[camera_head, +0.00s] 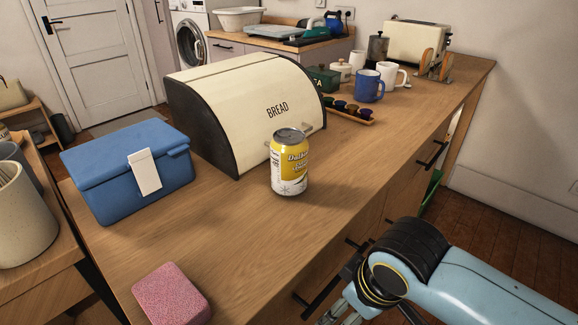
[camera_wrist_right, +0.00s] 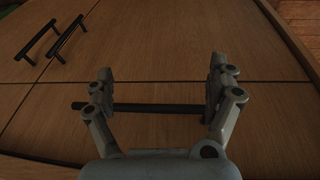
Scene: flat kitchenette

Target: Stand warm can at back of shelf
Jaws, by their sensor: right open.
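A yellow and white can (camera_head: 290,163) stands upright on the wooden counter, in front of the cream bread bin. My right gripper (camera_head: 345,312) is low at the front of the counter, by the drawer fronts, well apart from the can. In the right wrist view the right gripper (camera_wrist_right: 160,88) is open, with a black bar handle (camera_wrist_right: 150,107) of a wooden front showing between and behind its fingers. Nothing is held in it. My left gripper is not in view. No shelf that is clearly the task's shelf can be made out.
The bread bin (camera_head: 245,105), a blue box (camera_head: 125,180) with a white tag and a pink sponge (camera_head: 172,294) are on the counter (camera_head: 232,240). Mugs (camera_head: 369,86), a capsule rack (camera_head: 346,112) and a toaster (camera_head: 415,42) stand farther back. Bare counter surrounds the can's front.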

